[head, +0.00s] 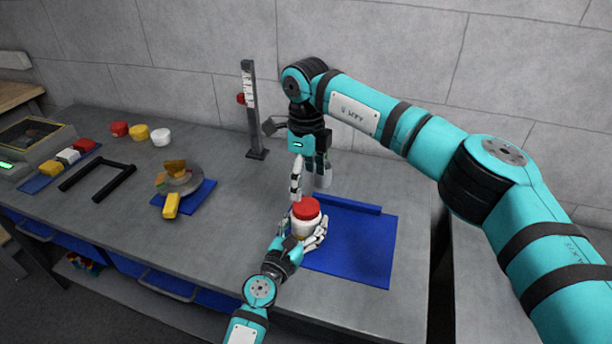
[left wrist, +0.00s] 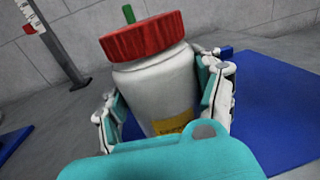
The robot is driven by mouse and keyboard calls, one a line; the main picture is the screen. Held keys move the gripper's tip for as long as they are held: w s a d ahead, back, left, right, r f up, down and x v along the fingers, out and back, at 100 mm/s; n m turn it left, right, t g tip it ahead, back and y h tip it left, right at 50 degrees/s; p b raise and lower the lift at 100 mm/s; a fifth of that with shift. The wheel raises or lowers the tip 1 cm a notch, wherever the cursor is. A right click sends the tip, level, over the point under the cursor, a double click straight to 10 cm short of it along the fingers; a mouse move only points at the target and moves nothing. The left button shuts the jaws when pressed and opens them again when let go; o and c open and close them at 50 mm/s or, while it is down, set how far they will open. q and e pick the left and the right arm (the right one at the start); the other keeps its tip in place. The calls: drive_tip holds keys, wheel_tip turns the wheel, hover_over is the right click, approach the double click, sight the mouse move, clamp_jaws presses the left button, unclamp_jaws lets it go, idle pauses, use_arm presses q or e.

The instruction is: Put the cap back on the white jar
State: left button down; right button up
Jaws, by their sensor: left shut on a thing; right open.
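The white jar (head: 301,227) stands at the left edge of a blue mat (head: 362,262). It also shows large in the left wrist view (left wrist: 155,88), with a yellow label. The red cap (head: 306,208) sits on the jar's mouth; in the left wrist view the cap (left wrist: 143,40) has a green piece standing up at its top. I cannot tell how tightly it is seated. My left gripper (head: 304,240) is shut around the jar body, fingers on both sides. My right gripper (head: 310,184) is open and empty, pointing down just above the cap.
A stand with a scale (head: 251,110) rises behind, left of my right gripper. A round plate with yellow pieces (head: 181,181), a black frame (head: 97,182), colored blocks (head: 68,156) and several small round items (head: 140,132) lie left. The mat's right part is clear.

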sight(306, 206)
drive_tip(key=shift+r+n, duration=0.25)
drive_tip(key=shift+n, duration=0.45)
drive_tip(key=shift+f, duration=4)
drive_tip(key=c, duration=1.2)
drive_tip(key=o, duration=1.3)
